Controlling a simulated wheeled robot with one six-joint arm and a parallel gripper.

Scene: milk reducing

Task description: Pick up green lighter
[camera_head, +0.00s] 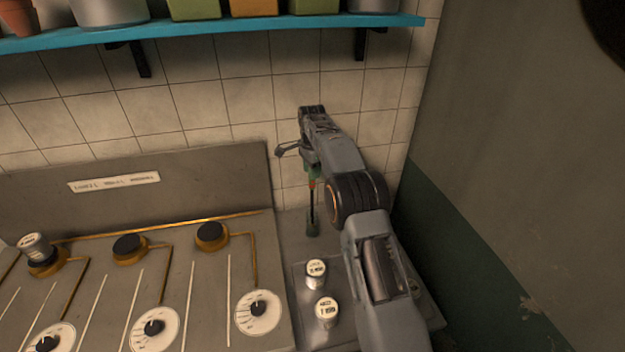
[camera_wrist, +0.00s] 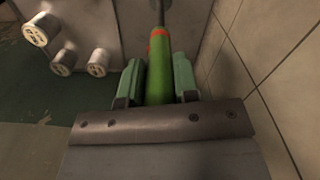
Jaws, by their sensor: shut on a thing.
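The green lighter (camera_wrist: 159,76) has a green handle, a red-orange band and a thin dark stem. In the wrist view its handle lies between the two green finger pads of my gripper (camera_wrist: 158,70), which is shut on it. In the head view my gripper (camera_head: 313,172) points down above the back of the counter. The lighter's thin dark stem (camera_head: 312,206) hangs upright below it, over or by a small dark green piece on the counter. I cannot tell whether the stem touches that piece. My arm and gripper hide much of the handle in the head view.
Two labelled canisters (camera_head: 316,273) stand on the counter in front of the lighter. A burner panel (camera_head: 150,245) with dials and another canister (camera_head: 34,246) fills the left. A tiled wall (camera_head: 235,105) is close behind, with a blue shelf (camera_head: 220,28) above.

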